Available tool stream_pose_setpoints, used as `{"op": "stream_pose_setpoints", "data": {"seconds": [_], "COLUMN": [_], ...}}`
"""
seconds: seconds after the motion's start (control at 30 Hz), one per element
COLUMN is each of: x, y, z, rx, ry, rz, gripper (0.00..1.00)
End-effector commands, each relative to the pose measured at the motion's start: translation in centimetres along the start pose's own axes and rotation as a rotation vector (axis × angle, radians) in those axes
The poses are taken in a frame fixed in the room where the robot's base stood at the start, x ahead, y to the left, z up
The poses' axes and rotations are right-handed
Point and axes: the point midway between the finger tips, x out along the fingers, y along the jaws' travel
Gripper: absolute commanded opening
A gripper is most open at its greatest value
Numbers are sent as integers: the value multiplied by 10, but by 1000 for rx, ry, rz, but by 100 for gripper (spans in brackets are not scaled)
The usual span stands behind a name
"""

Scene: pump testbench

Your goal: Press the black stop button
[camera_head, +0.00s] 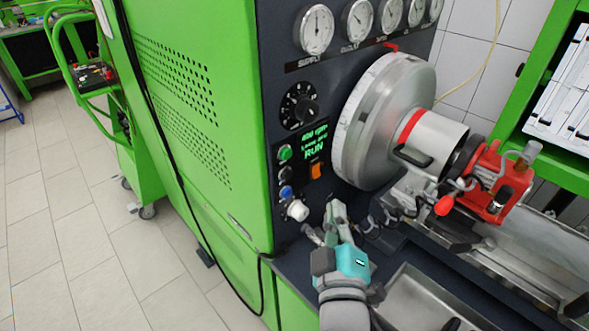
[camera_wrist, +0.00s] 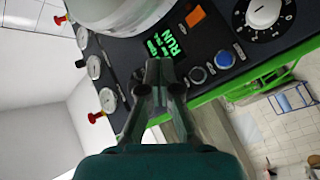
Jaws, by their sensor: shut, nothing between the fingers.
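The black stop button (camera_head: 284,172) sits on the dark panel, below the green button (camera_head: 285,153) and above the blue button (camera_head: 286,191). In the wrist view the black button (camera_wrist: 197,75) shows just right of my gripper's fingertips, beside the blue button (camera_wrist: 224,59). My gripper (camera_head: 335,211) is shut and empty, in front of the lower panel, right of and below the button column in the head view. In the wrist view its fingertips (camera_wrist: 160,82) point toward the panel and hide part of it. The display (camera_head: 314,141) reads RUN.
An orange switch (camera_head: 318,171) sits right of the buttons, and a white knob (camera_head: 298,210) below them. A large round metal housing (camera_head: 385,120) and a red clamp-like part (camera_head: 492,182) stand to the right. A black cable (camera_head: 180,185) hangs along the green cabinet (camera_head: 205,110).

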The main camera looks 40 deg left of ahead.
Motion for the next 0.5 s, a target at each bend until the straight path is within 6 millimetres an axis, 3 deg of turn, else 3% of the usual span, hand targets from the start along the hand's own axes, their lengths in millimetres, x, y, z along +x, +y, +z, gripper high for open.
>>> {"op": "stream_pose_setpoints", "data": {"seconds": [0.5], "x": [6], "y": [-4], "z": [-5], "rx": [-1], "ry": [2], "rz": [-2], "gripper": [0]}}
